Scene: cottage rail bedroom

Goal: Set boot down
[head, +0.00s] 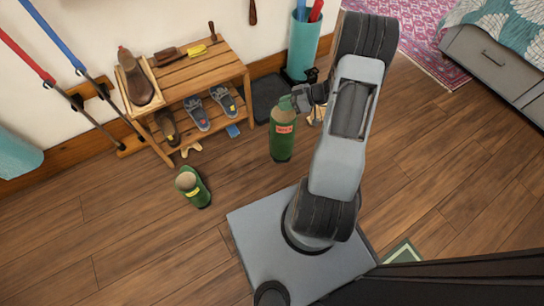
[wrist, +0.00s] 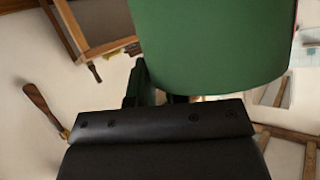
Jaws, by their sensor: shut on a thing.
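A green boot (head: 282,143) with a red label hangs roughly upright from my gripper (head: 300,99), which is shut on its upper part. In the head view, the boot appears in front of a dark mat (head: 266,92); I cannot tell how high its sole is above the floor. In the wrist view, the boot's green side (wrist: 215,45) fills the top, and the fingers (wrist: 160,98) are mostly hidden by the wrist body. A second green boot (head: 198,193) with a yellow label stands on the wooden floor to the left.
A slatted wooden bench rack (head: 205,70) with shoes and brushes stands against the wall. A teal umbrella stand (head: 303,48) is at its right. Red and blue poles (head: 25,50) lean at the left. The floor between the two boots is clear.

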